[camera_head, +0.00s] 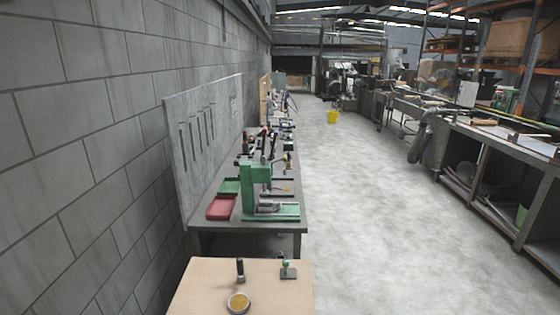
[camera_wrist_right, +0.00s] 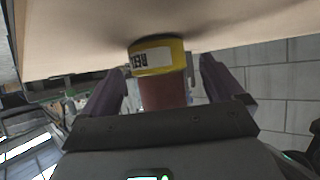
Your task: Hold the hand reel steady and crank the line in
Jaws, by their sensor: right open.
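In the right wrist view a yellow drum (camera_wrist_right: 156,56) with a white label in dark letters is at the wooden table (camera_wrist_right: 240,25), with a reddish-brown cylinder (camera_wrist_right: 162,94) reaching from it towards my gripper. My right gripper (camera_wrist_right: 163,68) is open, its dark fingers on either side of the drum and cylinder, with gaps visible. In the head view a round item (camera_head: 238,302) with a yellow-brown middle sits near the front of the light wooden table (camera_head: 205,284); I cannot tell if it is the same drum. Neither gripper shows in the head view.
Beyond is a workbench with a green press (camera_head: 254,182) and a red tray (camera_head: 221,208). A block wall runs along the left; open floor (camera_head: 380,220) is at right.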

